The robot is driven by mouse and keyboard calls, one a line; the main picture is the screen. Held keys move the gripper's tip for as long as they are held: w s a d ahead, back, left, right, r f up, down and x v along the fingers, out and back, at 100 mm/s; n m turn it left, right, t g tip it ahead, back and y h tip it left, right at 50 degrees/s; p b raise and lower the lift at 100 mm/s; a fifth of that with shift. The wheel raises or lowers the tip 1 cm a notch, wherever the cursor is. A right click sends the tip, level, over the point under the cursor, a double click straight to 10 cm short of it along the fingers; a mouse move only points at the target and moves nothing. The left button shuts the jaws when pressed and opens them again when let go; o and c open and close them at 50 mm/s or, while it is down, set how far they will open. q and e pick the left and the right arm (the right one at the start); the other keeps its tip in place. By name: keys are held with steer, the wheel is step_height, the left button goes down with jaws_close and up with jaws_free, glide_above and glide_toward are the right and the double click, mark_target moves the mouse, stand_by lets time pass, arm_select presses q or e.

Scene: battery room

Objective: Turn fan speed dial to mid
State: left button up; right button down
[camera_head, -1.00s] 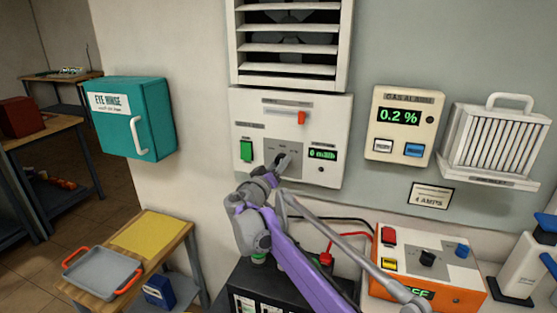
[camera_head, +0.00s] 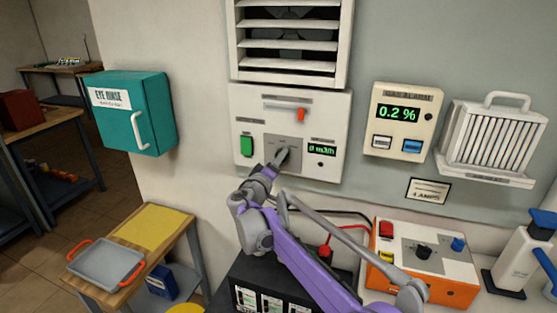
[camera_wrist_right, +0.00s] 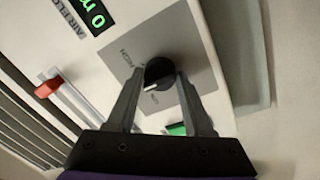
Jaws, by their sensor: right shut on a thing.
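The fan control panel (camera_head: 328,108) is a white box under the louvred vent. Its dial is a black knob (camera_wrist_right: 163,70) with a white pointer mark, set on a grey plate (camera_wrist_right: 205,70). My right gripper (camera_head: 283,156) is at the dial, with one finger on each side of the knob in the right wrist view (camera_wrist_right: 162,85). It is shut on the knob. In that view the mark points to the lower left, below the HIGH label. In the head view my gripper hides the knob. The airflow display (camera_head: 322,150) reads 0. My left gripper is not in view.
The panel also has a green switch (camera_head: 246,146) and a red slider (camera_head: 300,114). A gas alarm (camera_head: 403,120) reading 0.2 % hangs to the right. An orange charger (camera_head: 455,292) stands below right. A teal eye rinse cabinet (camera_head: 150,90) hangs left.

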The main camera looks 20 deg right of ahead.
steer(key=shift+c, duration=1.6)
jaws_free()
steer(key=b+v, duration=0.1)
steer(key=v, duration=0.9)
steer(key=shift+s+a, duration=0.25)
steer(key=shift+s, duration=0.05)
